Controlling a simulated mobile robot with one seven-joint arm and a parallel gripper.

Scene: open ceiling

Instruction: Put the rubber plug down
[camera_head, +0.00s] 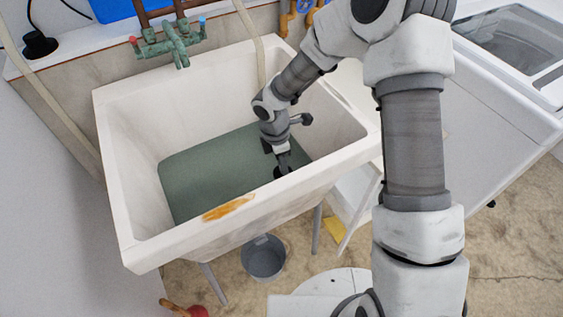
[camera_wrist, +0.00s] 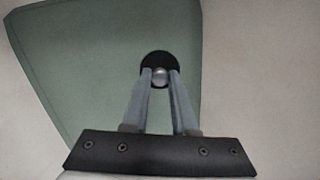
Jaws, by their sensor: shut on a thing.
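The rubber plug (camera_wrist: 157,58) is a black disc with a round silver knob in the wrist view. My gripper (camera_wrist: 160,74) is shut on the knob, with a fingertip on either side of it. In the head view my gripper (camera_head: 284,166) reaches down inside the white sink (camera_head: 130,190), toward its right front part. The sink has a flat green area (camera_head: 205,180) at the bottom; I cannot tell if it is water. The plug shows over this green area in the wrist view. Whether it touches the bottom is unclear, and no drain hole shows.
The sink's thick walls stand close around my gripper, with the right wall nearest. A green tap (camera_head: 172,42) is on the back wall. A grey bucket (camera_head: 263,258) and a plunger (camera_head: 197,311) are on the floor. A white washer (camera_head: 500,45) stands at right.

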